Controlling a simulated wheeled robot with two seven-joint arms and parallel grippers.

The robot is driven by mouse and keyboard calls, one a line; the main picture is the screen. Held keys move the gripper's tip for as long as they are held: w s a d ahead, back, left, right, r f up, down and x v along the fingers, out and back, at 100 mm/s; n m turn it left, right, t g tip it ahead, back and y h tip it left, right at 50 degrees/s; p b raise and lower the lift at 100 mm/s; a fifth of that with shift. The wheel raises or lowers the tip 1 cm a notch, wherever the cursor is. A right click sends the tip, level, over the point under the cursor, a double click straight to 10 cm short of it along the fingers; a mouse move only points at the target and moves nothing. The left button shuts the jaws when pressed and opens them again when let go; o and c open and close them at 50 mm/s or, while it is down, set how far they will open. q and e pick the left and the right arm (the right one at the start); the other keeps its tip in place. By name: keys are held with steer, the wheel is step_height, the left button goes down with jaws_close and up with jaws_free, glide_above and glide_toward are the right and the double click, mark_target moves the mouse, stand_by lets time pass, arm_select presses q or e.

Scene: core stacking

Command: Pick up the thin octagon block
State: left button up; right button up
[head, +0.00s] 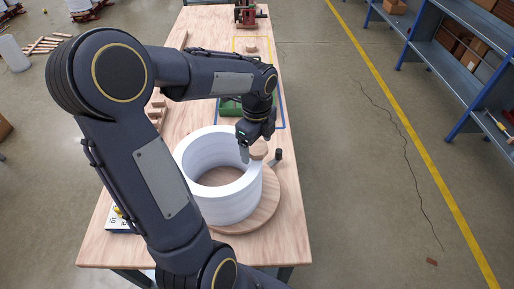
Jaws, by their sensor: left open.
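A small wooden block (259,151) with a many-sided outline shows at the right rim of a white cylinder, just beside my left gripper's fingers. I cannot tell whether it is the thin octagon block or whether the fingers touch it. Another flat wooden block (251,48) lies farther back inside a yellow outline; its exact shape is too small to tell. My left gripper (255,146) is open and points down over the right rim of the white cylinder (222,204). My right gripper is not in view.
The cylinder stands on a round wooden board (270,208) with a dark knob (278,153). A green bin (231,108) sits behind, partly hidden by my left arm. Several wooden pieces (157,112) lie at the left, and a red device (247,14) is at the table's far end.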

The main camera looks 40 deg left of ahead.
arm_select(q)
steer(key=c, duration=1.1)
steer(key=shift+o, duration=0.2)
steer(key=shift+r, duration=0.1)
